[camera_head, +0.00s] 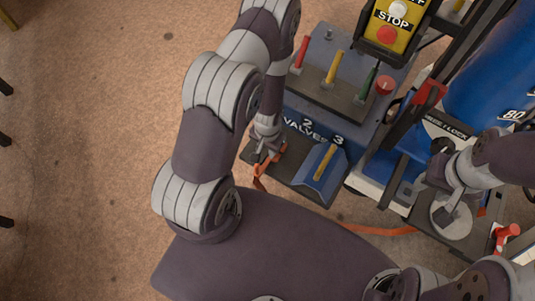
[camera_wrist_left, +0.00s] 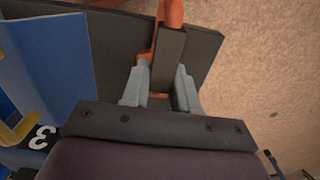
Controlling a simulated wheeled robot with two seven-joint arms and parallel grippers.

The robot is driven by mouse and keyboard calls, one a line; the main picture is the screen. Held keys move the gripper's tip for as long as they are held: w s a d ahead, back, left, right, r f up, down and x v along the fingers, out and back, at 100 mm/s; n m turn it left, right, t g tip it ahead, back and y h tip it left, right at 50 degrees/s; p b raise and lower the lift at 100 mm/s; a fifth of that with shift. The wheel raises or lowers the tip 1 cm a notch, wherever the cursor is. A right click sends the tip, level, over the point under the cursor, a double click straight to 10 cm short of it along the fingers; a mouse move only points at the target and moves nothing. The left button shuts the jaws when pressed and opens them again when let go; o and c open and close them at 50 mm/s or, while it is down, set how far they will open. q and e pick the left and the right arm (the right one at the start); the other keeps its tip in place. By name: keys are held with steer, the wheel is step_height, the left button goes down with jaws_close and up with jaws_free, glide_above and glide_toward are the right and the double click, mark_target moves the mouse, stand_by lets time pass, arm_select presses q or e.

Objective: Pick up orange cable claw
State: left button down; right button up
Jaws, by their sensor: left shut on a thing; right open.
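The orange cable claw (camera_wrist_left: 172,12) shows in the left wrist view between the fingers of my left gripper (camera_wrist_left: 158,82), beside a dark block and over the edge of a dark plate. In the head view an orange part of it (camera_head: 259,180) shows just below my left gripper (camera_head: 266,151), at the left front corner of the valve bench. My left gripper is shut on the claw; the fingers hide part of it. My right gripper (camera_head: 447,202) is open above a round grey disc at the right.
The valve bench (camera_head: 318,105) carries red, yellow and green levers and a blue block with a yellow handle (camera_head: 325,162). A yellow stop box (camera_head: 395,25) stands behind. An orange cable (camera_head: 385,230) lies along the front. A red fitting (camera_head: 506,234) is at right.

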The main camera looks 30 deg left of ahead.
arm_select(q)
step_height(320, 180, up, 10)
steer(key=shift+r+p, duration=0.1)
steer(key=shift+p, duration=0.9)
